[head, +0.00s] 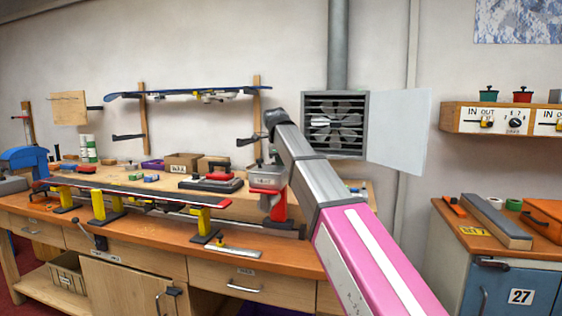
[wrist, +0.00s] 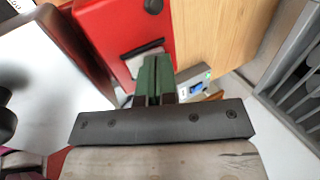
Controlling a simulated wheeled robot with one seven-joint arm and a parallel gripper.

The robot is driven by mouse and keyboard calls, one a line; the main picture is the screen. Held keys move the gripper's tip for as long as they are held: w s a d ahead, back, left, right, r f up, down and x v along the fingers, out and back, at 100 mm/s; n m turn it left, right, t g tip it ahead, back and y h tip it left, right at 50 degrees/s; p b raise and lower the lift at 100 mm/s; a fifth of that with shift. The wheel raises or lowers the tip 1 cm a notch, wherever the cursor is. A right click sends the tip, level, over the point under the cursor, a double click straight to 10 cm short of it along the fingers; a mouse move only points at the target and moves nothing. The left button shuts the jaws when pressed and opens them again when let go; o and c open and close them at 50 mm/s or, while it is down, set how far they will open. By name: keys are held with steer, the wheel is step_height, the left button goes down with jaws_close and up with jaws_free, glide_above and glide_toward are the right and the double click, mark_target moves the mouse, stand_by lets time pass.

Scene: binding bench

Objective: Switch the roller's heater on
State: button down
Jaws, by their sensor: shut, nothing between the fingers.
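The roller is a red stand (head: 278,207) with a metal tray (head: 266,178) on the bench, partly hidden behind my arm in the head view. In the wrist view its red body (wrist: 110,30) fills the upper middle. A pale plate with a dark bar-shaped switch (wrist: 143,47) sits on that red face, with a black round knob (wrist: 153,5) above it. My gripper (wrist: 156,66) has green fingers, shut and empty, with the tips just below and right of the switch. I cannot tell whether they touch it. The fingers are hidden in the head view.
A wall fan with louvres (head: 335,122) and an open pale flap (head: 399,117) is behind my arm; grey slats (wrist: 296,75) show at the wrist view's right. A long ski rests on yellow supports (head: 98,205). A blue cabinet (head: 487,284) stands right.

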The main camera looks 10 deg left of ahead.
steer(key=shift+w+f, duration=0.1)
steer(key=shift+f, duration=0.05)
steer(key=shift+s+a+f, duration=0.1)
steer(key=shift+s, duration=0.8)
